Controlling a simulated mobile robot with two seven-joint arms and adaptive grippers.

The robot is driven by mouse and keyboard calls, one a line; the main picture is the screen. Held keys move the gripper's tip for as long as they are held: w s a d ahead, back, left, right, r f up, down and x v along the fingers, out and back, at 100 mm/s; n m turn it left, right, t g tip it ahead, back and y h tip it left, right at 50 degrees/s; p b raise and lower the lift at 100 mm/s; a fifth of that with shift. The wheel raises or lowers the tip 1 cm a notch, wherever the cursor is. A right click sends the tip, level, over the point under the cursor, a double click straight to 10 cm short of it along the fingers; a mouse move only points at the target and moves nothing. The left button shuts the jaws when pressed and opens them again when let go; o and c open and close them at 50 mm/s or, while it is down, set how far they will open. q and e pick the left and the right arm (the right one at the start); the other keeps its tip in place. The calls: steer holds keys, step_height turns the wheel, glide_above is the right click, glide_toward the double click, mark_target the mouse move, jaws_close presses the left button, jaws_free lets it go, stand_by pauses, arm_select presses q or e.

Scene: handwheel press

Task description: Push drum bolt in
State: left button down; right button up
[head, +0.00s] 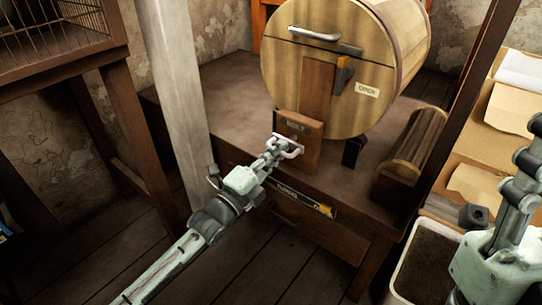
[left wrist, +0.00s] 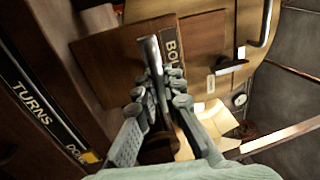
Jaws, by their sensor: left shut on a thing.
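The wooden drum (head: 285,65) lies on its side on a low wooden stand, its round end facing me. The drum bolt is a brown wooden block (head: 312,130) marked BOLT at the drum's lower front, with a pale metal handle (head: 290,152). My left gripper (head: 278,147) is shut on this handle. In the left wrist view the metal handle (left wrist: 151,55) runs up between the fingers, and the bolt's block (left wrist: 115,58) is behind it. The bolt's far end is hidden. My right gripper (head: 522,165) is partly in view at the right edge, its fingertips unclear.
The drum's end has a metal bar handle (head: 313,34) and a dark latch (head: 343,72). A pale post (head: 175,90) stands left of the stand. A slatted wooden block (head: 418,140) sits right of the drum. A bin (head: 425,262) and papers (head: 510,108) are at the right.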

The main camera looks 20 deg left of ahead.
arm_select(q)
steer(key=shift+w+d, duration=0.15)
steer(key=shift+w, duration=0.4)
steer(key=shift+r, duration=0.1)
steer(key=c, duration=1.6)
jaws_free()
steer(key=shift+w+d, duration=0.1)
steer(key=shift+d, duration=0.05)
steer(key=v, duration=1.2)
